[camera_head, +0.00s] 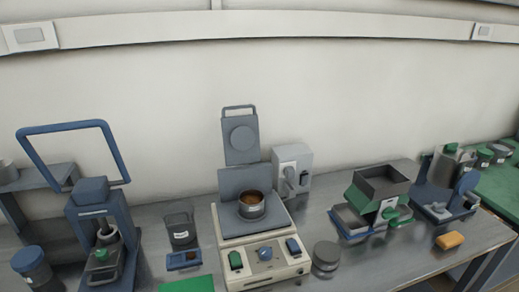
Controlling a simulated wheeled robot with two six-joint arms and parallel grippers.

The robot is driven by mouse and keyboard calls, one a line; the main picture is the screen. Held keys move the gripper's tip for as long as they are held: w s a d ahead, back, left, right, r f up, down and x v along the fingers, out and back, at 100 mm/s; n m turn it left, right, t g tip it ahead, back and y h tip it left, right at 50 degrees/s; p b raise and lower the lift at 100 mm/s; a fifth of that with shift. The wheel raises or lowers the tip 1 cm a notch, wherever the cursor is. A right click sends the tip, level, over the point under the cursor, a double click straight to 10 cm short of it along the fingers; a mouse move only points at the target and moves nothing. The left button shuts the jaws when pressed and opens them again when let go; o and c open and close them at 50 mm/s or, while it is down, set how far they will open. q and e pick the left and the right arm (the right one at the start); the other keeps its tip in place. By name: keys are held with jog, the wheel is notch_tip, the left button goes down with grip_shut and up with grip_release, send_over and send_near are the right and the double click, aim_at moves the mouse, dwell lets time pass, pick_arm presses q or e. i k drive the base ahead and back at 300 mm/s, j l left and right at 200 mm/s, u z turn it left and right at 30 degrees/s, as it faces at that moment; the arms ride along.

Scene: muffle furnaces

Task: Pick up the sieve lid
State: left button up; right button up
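A round, flat dark-grey piece (326,254), which looks like the sieve lid, lies on the metal bench (300,228) to the right of a beige machine. The frame is too small to tell whether it is one disc or a short stack. A round metal sieve or pan (251,207) with brown material inside stands open on the machine's grey top plate. Neither of my grippers shows in the view.
The beige machine (265,266) has a raised grey plate behind it. A blue press (100,225) and a dark beaker (181,228) stand left. Grey-green trays (380,190), a blue device (440,200) and an orange block (450,240) lie right.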

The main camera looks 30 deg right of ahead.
aim_at(327, 252)
jog(key=z, duration=1.45)
